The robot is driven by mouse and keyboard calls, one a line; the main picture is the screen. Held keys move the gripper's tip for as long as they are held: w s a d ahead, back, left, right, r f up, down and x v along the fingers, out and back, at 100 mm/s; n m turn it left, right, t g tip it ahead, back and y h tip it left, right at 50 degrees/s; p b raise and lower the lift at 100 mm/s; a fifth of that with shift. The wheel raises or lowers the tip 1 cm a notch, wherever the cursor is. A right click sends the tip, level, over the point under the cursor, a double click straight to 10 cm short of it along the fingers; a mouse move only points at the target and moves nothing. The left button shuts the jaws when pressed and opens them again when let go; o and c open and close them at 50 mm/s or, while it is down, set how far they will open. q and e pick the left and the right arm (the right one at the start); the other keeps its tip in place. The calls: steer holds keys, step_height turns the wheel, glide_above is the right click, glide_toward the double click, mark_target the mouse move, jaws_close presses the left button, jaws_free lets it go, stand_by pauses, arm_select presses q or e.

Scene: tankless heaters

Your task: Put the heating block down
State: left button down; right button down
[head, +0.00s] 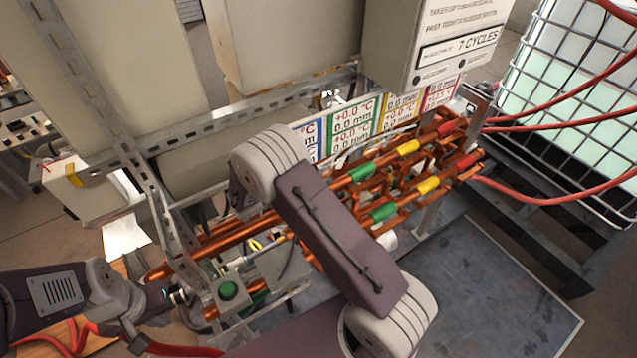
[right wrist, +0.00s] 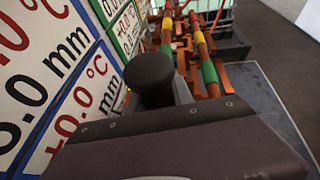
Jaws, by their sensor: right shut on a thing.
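My right arm crosses the middle of the head view, and its own links hide its fingertips there. In the right wrist view a dark purple body fills the bottom, with a black rounded knob (right wrist: 150,78) and a dark grey piece just beyond it. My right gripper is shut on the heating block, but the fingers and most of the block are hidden. My left gripper (head: 178,296) is at the lower left, beside the green-button box (head: 228,290); its jaw opening is too small to tell.
Copper bars with red, yellow and green bands (head: 408,147) run diagonally beneath and right of my right arm. Printed temperature panels (head: 352,122) and grey cabinets stand behind. A slotted metal rail (head: 220,128) crosses there. Red hoses (head: 560,122) and a wire cage lie right.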

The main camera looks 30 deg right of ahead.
steer(key=shift+f, duration=0.95)
steer(key=shift+w+a, duration=0.1)
steer(key=shift+w, duration=0.05)
steer(key=shift+f, duration=0.2)
steer(key=c, duration=1.1)
jaws_free()
